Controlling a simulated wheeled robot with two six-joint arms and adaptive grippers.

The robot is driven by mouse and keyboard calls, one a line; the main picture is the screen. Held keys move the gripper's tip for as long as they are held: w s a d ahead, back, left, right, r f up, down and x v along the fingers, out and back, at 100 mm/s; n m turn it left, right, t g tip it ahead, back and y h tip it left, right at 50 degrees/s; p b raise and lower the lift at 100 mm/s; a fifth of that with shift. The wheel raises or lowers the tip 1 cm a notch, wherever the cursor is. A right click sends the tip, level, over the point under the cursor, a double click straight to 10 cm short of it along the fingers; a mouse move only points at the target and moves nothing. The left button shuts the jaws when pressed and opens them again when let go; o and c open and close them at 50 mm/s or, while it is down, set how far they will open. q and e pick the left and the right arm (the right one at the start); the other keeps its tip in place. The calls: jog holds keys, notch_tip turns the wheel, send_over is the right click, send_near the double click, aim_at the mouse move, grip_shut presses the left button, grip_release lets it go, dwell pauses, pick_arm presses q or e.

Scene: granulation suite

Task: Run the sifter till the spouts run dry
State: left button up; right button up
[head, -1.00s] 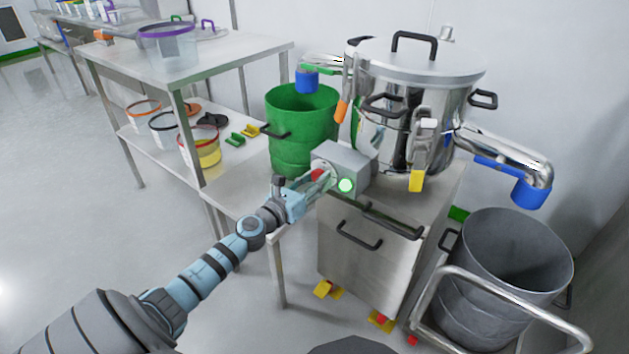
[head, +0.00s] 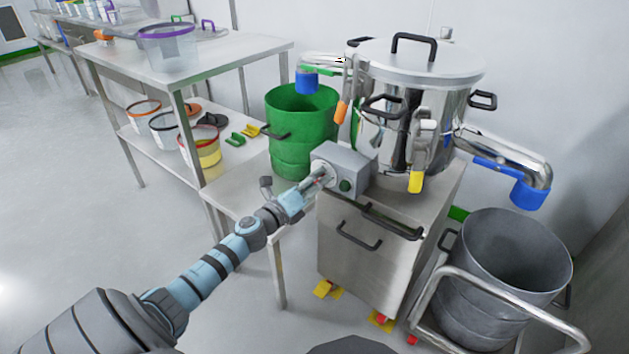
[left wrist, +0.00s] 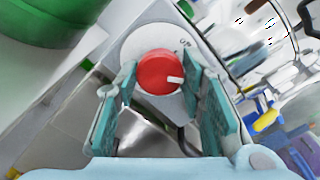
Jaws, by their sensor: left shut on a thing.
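The steel sifter (head: 460,82), with its lid on, stands on a steel cabinet. One spout with a blue end (head: 307,84) hangs above the green bin (head: 290,104); another blue-ended spout (head: 529,194) hangs above the grey bin (head: 500,298). I see no powder falling from either. A grey control box (head: 350,160) on the cabinet carries a dark green lamp (head: 346,186), unlit. My left gripper (head: 319,182) is shut on the red knob (left wrist: 155,70), whose white mark points right and slightly down in the left wrist view. My right gripper is out of view.
A two-tier steel table (head: 250,52) on the left holds a purple-rimmed tub (head: 168,52), with more tubs and lids below. A tubular rail (head: 440,285) surrounds the grey bin. Yellow-and-red casters sit under the cabinet. Floor at left is clear.

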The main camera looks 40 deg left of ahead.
pick_arm(q)
jog(key=shift+n+p, duration=1)
jog(key=shift+n, duration=4.1)
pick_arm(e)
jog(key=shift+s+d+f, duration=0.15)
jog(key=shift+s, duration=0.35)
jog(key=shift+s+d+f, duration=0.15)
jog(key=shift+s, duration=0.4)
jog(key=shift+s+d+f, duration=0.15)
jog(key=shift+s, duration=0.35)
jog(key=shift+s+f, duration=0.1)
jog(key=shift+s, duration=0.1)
pick_arm(q)
jog(key=o, duration=1.1)
jog(key=shift+a, duration=0.1)
jog(key=shift+o, duration=0.2)
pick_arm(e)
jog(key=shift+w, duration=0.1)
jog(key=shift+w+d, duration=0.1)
